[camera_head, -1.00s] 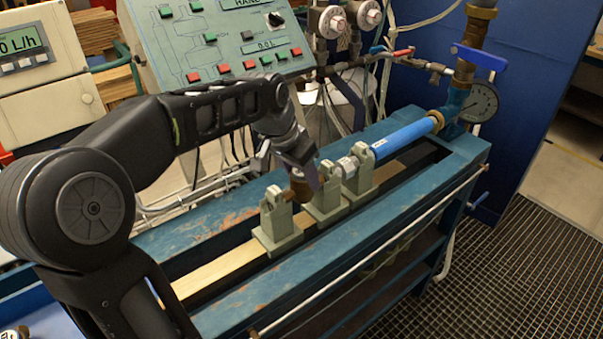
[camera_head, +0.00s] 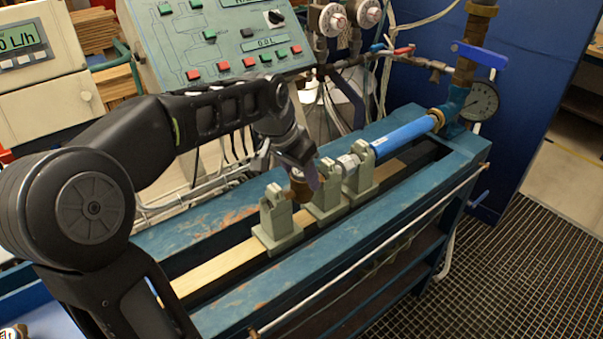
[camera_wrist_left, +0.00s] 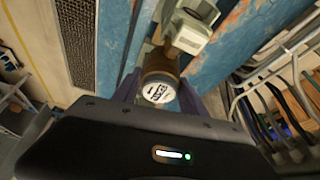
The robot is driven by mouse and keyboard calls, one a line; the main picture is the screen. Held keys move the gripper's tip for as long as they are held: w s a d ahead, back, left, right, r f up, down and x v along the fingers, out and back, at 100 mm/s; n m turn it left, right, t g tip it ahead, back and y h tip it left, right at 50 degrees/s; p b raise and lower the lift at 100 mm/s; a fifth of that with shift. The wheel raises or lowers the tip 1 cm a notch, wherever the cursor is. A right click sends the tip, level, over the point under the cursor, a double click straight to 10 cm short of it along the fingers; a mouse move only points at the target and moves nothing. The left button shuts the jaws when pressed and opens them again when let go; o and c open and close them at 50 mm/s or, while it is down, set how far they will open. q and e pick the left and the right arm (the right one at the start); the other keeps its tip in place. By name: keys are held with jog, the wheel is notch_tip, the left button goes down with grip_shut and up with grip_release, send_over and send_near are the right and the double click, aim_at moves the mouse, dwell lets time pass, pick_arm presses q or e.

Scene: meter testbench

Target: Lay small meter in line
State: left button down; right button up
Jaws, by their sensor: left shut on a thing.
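The small meter (camera_wrist_left: 158,88) has a brown, brass-like body and a round white face with dark print. My left gripper (camera_wrist_left: 158,95) is shut on it, one finger on each side. In the head view the left gripper (camera_head: 308,178) is at the bench line, with the meter (camera_head: 300,191) partly hidden under it. The meter sits between the near grey-green support (camera_head: 278,225) and the middle support (camera_head: 328,200). I cannot tell whether it touches either one. My right gripper is not in view.
A far support (camera_head: 361,178) and a blue pipe (camera_head: 403,137) continue the line toward a pressure gauge (camera_head: 481,101). The blue bench frame (camera_head: 350,237) runs along both sides. A control panel (camera_head: 215,40) and hoses stand behind my left arm.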

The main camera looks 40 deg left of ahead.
pick_arm(q)
jog(key=c, duration=0.6)
grip_release()
jog(key=shift+o, duration=0.2)
jog(key=shift+r, duration=0.15)
notch_tip(320, 180, up, 9)
jog(key=p, duration=0.6)
jog(key=shift+p, duration=0.4)
jog(key=shift+s+f, duration=0.1)
jog(key=shift+f, duration=0.1)
